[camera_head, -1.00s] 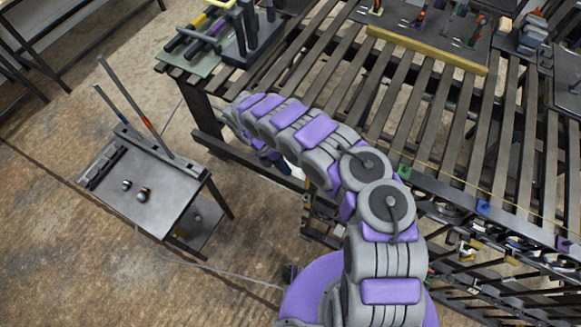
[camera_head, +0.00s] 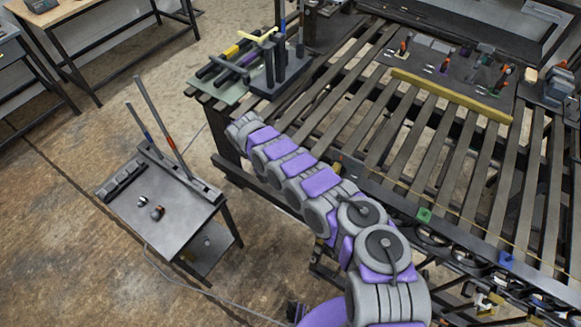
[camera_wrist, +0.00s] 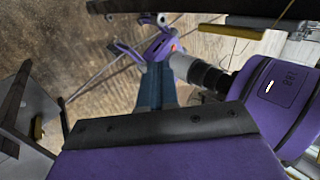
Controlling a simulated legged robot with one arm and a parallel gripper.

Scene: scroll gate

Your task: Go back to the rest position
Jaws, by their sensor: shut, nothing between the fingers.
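My gripper (camera_wrist: 157,78) shows in the wrist view as blue-grey fingers beyond a dark plate and my purple wrist housing. The fingers are together with nothing between them. In the head view my grey and purple arm (camera_head: 300,175) reaches from the lower right up to the left, beside the front edge of the slatted table (camera_head: 405,125). Its far end is near the table's left corner. The gripper itself is hidden behind the arm in that view.
A small dark side table (camera_head: 165,235) with two upright rods stands left on open floor. A rack (camera_head: 285,70) and tools on a pale green mat (camera_head: 205,92) occupy the slatted table's left corner. A yellow bar (camera_head: 450,95) lies across the slats. Workbenches stand upper left.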

